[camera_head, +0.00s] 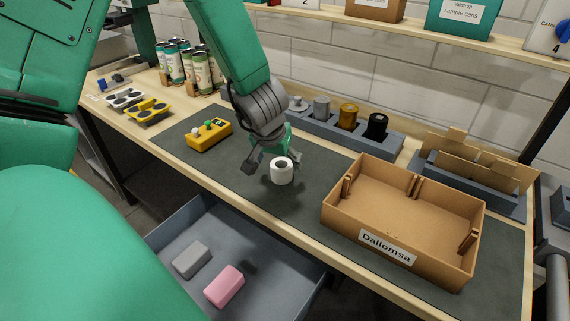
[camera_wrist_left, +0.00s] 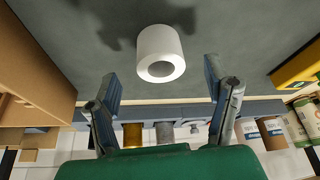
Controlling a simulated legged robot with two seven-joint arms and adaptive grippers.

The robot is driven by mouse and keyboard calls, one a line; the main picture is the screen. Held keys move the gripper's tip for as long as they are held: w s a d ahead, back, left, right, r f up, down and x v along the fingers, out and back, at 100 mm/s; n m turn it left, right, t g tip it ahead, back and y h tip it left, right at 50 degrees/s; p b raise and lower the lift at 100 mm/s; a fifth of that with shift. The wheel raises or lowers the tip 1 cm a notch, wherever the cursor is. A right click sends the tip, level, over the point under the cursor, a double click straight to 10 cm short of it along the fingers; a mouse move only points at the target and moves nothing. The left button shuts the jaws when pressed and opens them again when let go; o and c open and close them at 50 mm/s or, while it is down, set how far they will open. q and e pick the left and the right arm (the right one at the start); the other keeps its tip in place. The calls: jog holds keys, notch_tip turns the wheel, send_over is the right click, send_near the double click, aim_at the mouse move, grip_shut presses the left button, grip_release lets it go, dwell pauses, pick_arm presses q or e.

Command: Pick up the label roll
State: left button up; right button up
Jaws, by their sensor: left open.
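The label roll (camera_head: 281,172) is a small white cylinder with a hole through its middle. It is upright on the dark mat (camera_head: 310,196), near the front edge of the bench. In the left wrist view the roll (camera_wrist_left: 161,52) lies just beyond and between the spread fingertips (camera_wrist_left: 162,76), touching neither. My right gripper is not in view.
A cardboard box (camera_head: 405,215) labelled "Dallomsa" stands right of the roll. A yellow button box (camera_head: 209,135) is to its left. A grey holder (camera_head: 335,134) with several ink pots is behind. An open drawer (camera_head: 235,245) with grey and pink blocks is below the bench front.

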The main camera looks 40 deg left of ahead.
aim_at(282, 165)
pick_arm(q)
jog(key=x, duration=0.2)
jog(key=b+x, duration=0.1)
jog(key=x, duration=0.2)
jog(key=shift+w+a+f, duration=0.25)
jog(key=shift+w+a, duration=0.1)
jog(key=shift+w, duration=0.05)
jog(key=shift+s+d+r, duration=0.1)
jog(key=shift+r, duration=0.05)
jog(key=shift+d+r, duration=0.1)
jog(key=shift+d, duration=0.2)
jog(key=c, duration=1.3)
jog(key=shift+o, duration=0.2)
